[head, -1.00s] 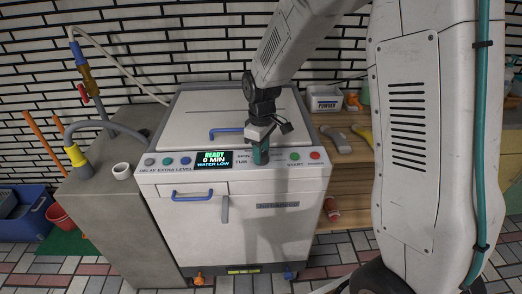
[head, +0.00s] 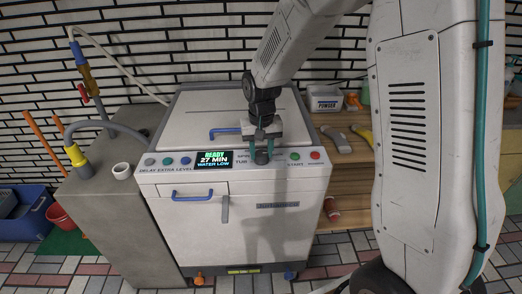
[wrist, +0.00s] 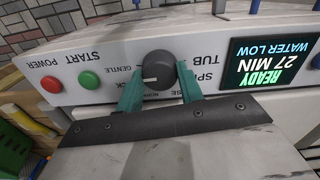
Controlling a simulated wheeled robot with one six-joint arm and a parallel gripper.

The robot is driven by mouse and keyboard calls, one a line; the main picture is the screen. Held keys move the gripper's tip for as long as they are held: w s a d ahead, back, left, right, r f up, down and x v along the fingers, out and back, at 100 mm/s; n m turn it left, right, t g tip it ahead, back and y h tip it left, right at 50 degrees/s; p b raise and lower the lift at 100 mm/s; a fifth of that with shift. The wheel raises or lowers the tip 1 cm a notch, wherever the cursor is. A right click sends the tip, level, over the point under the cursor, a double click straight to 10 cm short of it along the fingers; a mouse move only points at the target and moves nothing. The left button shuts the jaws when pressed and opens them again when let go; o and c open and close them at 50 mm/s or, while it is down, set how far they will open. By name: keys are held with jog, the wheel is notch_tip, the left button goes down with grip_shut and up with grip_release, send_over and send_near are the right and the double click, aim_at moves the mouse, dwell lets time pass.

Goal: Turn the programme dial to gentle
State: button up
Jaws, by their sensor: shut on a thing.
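The programme dial (wrist: 160,70) is a dark round knob with a white pointer line on the washing machine's sloped panel. It also shows in the head view (head: 261,158). My gripper (wrist: 160,92) has its two teal fingers shut on the dial, one on each side; the head view shows my gripper (head: 262,150) above the panel. In the wrist view the pointer lies to the left, on the side of the GENTLE label (wrist: 131,70); its exact alignment is hard to tell. The fingers partly cover nearby labels. The display (head: 214,160) reads READY, 27 MIN, WATER LOW.
Green start (wrist: 90,79) and red power (wrist: 51,83) buttons sit beside the dial on the panel. The lid's blue handle (head: 226,133) is behind it. A concrete counter (head: 110,200) stands left, a wooden shelf (head: 345,150) right.

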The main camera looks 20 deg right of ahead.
aim_at(261, 153)
jog(key=shift+m, duration=1.1)
jog(key=o, duration=1)
notch_tip(261, 153, up, 8)
jog(key=shift+f, duration=0.1)
